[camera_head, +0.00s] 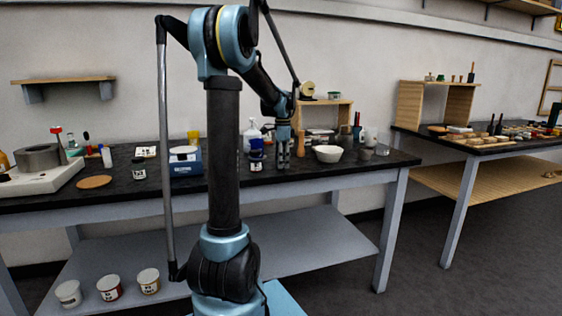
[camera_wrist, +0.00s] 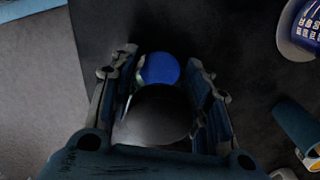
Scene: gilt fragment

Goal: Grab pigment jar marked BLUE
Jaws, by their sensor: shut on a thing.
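My gripper (camera_wrist: 162,95) points down at the dark worktop in the wrist view, with a finger on each side of a round object. That object has a bright blue round face (camera_wrist: 160,68) and a dark grey, glassy disc in front of it. My gripper is shut on it. I cannot read any label on it here. In the head view my gripper (camera_head: 283,160) is low over the bench, and what it holds is too small to make out. A small jar with a blue band and white label (camera_head: 256,160) stands just left of it.
A white bowl (camera_head: 328,154) is close on the right. In the wrist view, a blue cylinder (camera_wrist: 298,125) lies at right and floor shows at left, past the bench edge.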

